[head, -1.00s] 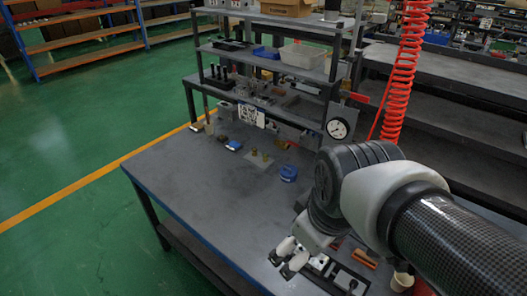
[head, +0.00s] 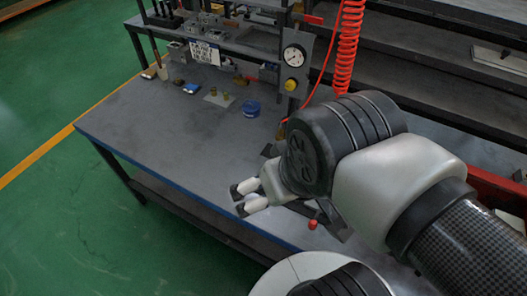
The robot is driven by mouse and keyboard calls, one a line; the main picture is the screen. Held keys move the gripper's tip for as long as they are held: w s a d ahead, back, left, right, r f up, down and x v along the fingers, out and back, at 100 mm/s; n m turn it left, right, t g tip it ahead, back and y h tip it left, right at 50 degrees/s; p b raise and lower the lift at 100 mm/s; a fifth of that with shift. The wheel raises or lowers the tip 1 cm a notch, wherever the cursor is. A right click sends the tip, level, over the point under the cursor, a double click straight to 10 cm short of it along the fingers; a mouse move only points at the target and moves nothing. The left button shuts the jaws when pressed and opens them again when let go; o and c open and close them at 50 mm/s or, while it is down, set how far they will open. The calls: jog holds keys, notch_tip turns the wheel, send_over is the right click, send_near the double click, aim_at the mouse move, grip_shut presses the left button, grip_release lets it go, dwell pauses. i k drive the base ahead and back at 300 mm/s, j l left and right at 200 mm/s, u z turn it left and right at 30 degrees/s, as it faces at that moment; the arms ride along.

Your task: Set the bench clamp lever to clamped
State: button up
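My gripper (head: 238,201) is in the head view, above the front part of the bench and pointing left. Its two pale fingers with dark tips are apart, with nothing visible between them. A small red ball knob (head: 312,224) shows just below and right of the gripper, close under my arm. It may be the end of the bench clamp lever; the rest of the lever and the clamp body are mostly hidden by my arm. I cannot tell the lever's position. The fingers do not appear to touch the knob.
The grey bench top (head: 170,135) is clear on the left. A blue round container (head: 251,109) and a plate with small brass parts (head: 219,98) stand further back. A gauge panel (head: 293,75) with a yellow knob and a red coiled hose (head: 347,45) are behind my arm.

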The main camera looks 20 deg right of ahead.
aim_at(313, 224)
jog(key=k+l+z, duration=0.1)
jog(key=k, duration=0.3)
jog(key=k+l+z, duration=0.15)
jog(key=k+l, duration=0.2)
jog(key=i+j+z, duration=0.3)
jog(key=i+j, duration=0.1)
jog(key=j, duration=0.1)
